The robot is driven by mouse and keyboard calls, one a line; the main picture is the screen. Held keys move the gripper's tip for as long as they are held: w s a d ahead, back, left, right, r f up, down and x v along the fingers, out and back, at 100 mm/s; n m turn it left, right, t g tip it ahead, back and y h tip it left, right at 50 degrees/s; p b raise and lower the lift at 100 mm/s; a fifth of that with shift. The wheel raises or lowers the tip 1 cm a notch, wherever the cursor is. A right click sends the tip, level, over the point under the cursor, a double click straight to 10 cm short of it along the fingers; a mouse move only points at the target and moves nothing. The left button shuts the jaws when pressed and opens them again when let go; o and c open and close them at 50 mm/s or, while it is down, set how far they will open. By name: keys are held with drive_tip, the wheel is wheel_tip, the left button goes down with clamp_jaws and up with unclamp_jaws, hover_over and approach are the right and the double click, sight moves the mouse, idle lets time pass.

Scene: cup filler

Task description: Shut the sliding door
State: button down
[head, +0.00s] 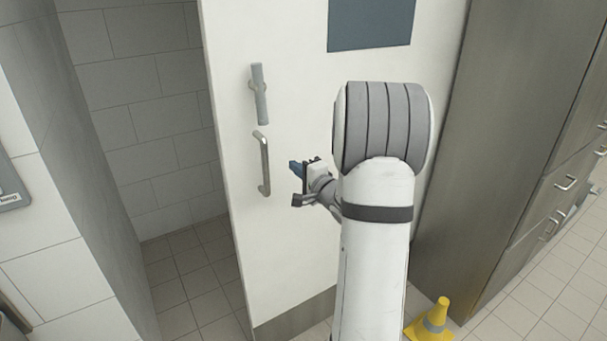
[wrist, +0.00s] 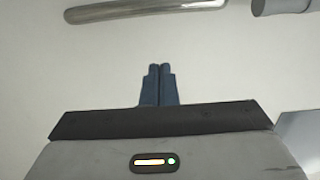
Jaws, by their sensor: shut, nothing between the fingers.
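The white sliding door (head: 300,235) covers the right part of the doorway, and a gap is open on its left side. A curved metal handle (head: 263,163) is on the door near its left edge, with a grey bar-shaped fitting (head: 258,94) above it. My gripper (head: 294,166) is just right of the handle in the head view, apart from it. In the wrist view my gripper (wrist: 160,70) has its blue fingertips together with nothing between them. The metal handle (wrist: 145,8) crosses the top of that view beyond the fingertips, and the grey fitting (wrist: 282,6) shows at the top right.
A tiled room (head: 150,120) shows through the gap. A tiled wall (head: 50,235) stands to the left. A tall metal cabinet (head: 500,120) stands right of the door. A yellow cone (head: 437,317) stands on the floor by the cabinet.

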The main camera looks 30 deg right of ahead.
drive_tip(key=shift+w+a+p, duration=0.25)
drive_tip(key=shift+w+a, duration=0.5)
drive_tip(key=shift+a, duration=0.3)
drive_tip(key=shift+w+a+p, duration=0.25)
drive_tip(key=shift+w+a, duration=0.5)
drive_tip(key=shift+a, duration=0.25)
